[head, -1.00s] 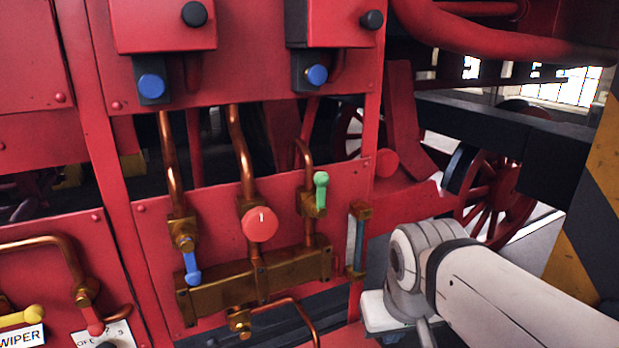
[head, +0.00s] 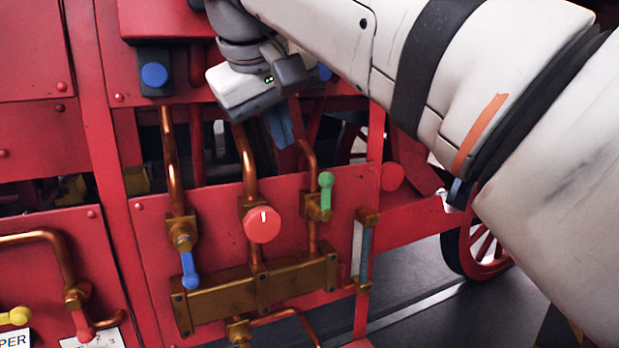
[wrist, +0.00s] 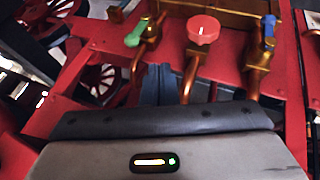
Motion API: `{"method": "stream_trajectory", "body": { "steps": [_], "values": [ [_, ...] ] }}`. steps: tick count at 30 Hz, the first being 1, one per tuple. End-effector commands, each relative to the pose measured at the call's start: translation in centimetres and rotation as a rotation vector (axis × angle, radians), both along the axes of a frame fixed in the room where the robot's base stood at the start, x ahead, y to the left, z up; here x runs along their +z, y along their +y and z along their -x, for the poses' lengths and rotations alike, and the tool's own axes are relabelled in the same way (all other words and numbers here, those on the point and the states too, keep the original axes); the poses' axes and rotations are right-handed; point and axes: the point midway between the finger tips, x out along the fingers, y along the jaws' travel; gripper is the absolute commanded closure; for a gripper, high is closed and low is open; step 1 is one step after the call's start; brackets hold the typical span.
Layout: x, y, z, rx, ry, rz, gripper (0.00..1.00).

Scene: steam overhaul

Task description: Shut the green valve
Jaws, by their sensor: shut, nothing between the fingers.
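The green valve (head: 326,192) is on the right of a red panel, its short green lever upright with the round knob at the top. It sits on a brass body on a copper pipe. In the wrist view the green lever (wrist: 136,35) shows at the upper left, pointing left and down. My gripper (head: 282,138) is above and left of the green valve, in front of the copper pipes and apart from the lever. Its blue-grey fingers (wrist: 160,85) are together and empty, pointing down.
A red round knob (head: 262,225) and a blue lever (head: 189,268) share the panel left of the green valve. A gauge glass (head: 362,250) stands to its right. Yellow (head: 18,316) and red (head: 82,325) levers are at the lower left. Space before the panel is clear.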

Motion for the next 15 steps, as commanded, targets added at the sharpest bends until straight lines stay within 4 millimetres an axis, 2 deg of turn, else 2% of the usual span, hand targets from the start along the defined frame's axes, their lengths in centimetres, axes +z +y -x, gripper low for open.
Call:
{"method": "stream_trajectory", "body": {
  "steps": [5, 15],
  "values": [
    [0.73, 0.52, 0.23, 0.003, -0.010, 0.002, 1.00],
    [0.56, 0.47, 0.12, 0.002, -0.009, 0.001, 1.00]
  ]
}}
